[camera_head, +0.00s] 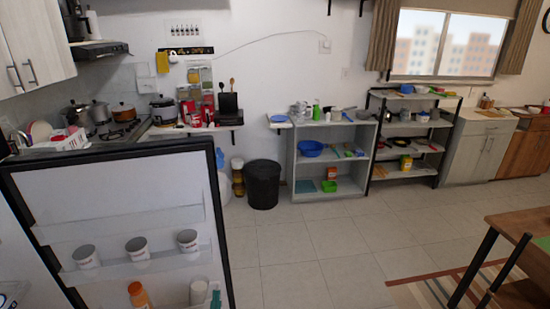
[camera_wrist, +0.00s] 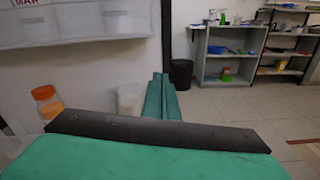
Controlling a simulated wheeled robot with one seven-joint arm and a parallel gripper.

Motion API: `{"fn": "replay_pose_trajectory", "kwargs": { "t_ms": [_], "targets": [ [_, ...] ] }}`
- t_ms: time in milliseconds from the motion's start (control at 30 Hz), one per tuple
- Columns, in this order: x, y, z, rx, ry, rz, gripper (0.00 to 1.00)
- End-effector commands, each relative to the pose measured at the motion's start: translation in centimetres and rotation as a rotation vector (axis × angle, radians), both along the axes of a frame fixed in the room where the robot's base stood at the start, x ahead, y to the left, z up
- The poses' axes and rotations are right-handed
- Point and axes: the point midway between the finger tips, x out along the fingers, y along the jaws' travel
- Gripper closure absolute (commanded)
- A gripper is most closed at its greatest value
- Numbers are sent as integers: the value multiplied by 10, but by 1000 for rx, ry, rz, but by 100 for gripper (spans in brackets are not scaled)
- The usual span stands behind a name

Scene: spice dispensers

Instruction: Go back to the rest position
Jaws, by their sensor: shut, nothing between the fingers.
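My gripper (camera_wrist: 161,78) shows in the wrist view as two long teal fingers side by side, touching or nearly so, with nothing between them. They point away from the camera, beyond a dark bar and a teal body. The open white door with shelves (camera_head: 120,195) is close by, to the left of the fingers in the wrist view. An orange-capped bottle (camera_wrist: 47,103) and a whitish container (camera_wrist: 130,99) are on its lower shelf, left of the fingers.
Several white cups (camera_head: 137,249) stand on the door's middle shelf. A black bin (camera_head: 263,184), a grey shelf unit (camera_head: 334,186) and a black-framed rack (camera_head: 406,170) line the back wall. A wooden table (camera_head: 515,222) is at right. The tiled floor (camera_head: 310,245) between is clear.

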Motion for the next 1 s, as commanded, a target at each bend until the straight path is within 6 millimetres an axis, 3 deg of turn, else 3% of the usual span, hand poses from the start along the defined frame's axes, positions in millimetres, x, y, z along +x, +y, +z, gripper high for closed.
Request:
{"fn": "replay_pose_trajectory", "kwargs": {
  "t_ms": [233,500,767,1000],
  "targets": [
    [-89,-13,-35,563,167,-28,100],
    [-186,-46,-51,1175,301,-110,100],
    [-277,-89,-44,1725,368,-213,100],
    [-354,-135,-19,2197,373,-309,100]
  ]
}}
